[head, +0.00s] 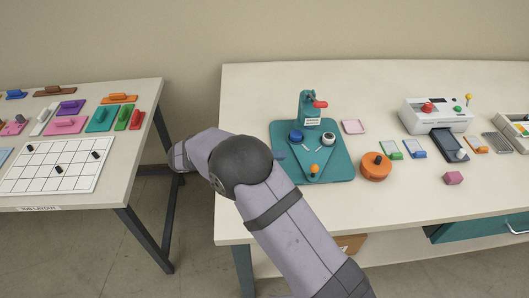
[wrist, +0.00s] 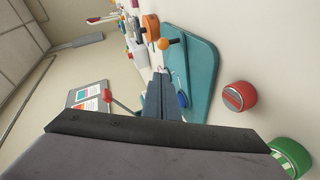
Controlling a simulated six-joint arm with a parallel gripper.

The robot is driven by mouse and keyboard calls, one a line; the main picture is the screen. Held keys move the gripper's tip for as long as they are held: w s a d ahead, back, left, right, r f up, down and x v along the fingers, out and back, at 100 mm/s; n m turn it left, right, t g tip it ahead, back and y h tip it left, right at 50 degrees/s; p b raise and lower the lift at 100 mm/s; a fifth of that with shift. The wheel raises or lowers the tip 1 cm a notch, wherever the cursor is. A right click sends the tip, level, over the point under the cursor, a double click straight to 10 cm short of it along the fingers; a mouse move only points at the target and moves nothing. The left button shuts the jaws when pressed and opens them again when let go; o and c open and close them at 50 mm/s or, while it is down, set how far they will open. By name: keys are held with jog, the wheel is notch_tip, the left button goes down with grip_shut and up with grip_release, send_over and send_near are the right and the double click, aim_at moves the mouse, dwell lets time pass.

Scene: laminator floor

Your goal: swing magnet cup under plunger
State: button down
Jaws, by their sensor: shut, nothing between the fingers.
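The press has a teal base (head: 335,165), a teal plunger tower (head: 309,105) and a red handle (head: 320,104). A blue round cup (head: 295,136) and a silver-white round cup (head: 328,138) lie on the base before the tower; I cannot tell which is the magnet cup. An orange knob (head: 313,168) sits at the front of the base. In the wrist view, my gripper (wrist: 161,76) is shut and empty above the teal base, with the blue cup (wrist: 183,100) partly hidden behind its fingers. In the head view my arm hides most of the gripper.
Red (wrist: 239,96) and green (wrist: 290,157) round pieces stand beside the base in the wrist view.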

jog(key=p+x, duration=0.1)
jog(key=x, duration=0.3)
jog(key=shift+d, duration=0.4)
jog(key=shift+s+d+f+p, duration=0.35)
jog(key=shift+d+p, duration=0.1)
jog(key=shift+d, duration=0.05)
jog(key=shift+s+d+f+p, duration=0.3)
jog(key=shift+s+d+p, duration=0.05)
jog(key=shift+d+p, duration=0.1)
jog(key=shift+s+d+f, duration=0.2)
jog(key=shift+d+f, duration=0.15)
